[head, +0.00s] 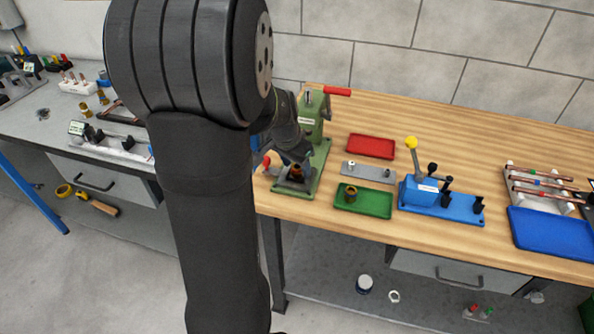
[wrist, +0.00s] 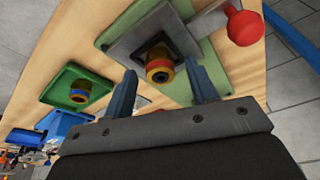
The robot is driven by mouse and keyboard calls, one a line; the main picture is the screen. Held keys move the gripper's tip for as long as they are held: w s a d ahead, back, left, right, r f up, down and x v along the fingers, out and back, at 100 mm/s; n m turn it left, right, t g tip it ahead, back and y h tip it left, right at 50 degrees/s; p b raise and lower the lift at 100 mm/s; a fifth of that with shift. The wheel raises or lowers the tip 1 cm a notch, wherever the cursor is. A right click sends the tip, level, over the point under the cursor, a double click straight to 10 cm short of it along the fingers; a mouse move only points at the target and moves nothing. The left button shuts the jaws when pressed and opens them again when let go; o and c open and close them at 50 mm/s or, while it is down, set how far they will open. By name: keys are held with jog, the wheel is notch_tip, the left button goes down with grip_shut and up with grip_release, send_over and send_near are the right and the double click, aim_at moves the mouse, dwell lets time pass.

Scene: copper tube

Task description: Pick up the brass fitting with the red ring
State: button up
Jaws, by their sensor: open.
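The brass fitting with the red ring (wrist: 159,68) stands in the dark square socket of the green press (wrist: 180,15). It also shows small in the head view (head: 296,172), on the base of the press (head: 312,172). My gripper (wrist: 162,88) is open, with one blue finger to each side of the fitting in the wrist view. The fingers look apart from it, and nothing is between them. In the head view, my gripper (head: 297,158) is just above the fitting and partly hidden by my wrist. I cannot tell the exact height gap.
A second brass fitting, with a blue ring (wrist: 79,93), stands in the green tray (head: 378,204). A red tray (head: 371,146), a grey plate (head: 368,172) and a blue lever tool (head: 420,190) are nearby. The press has a red knob (wrist: 246,27) close to my finger.

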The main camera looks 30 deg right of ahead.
jog(key=shift+f, duration=0.3)
jog(key=c, duration=1.1)
jog(key=shift+d+r, duration=0.1)
jog(key=shift+r, duration=0.1)
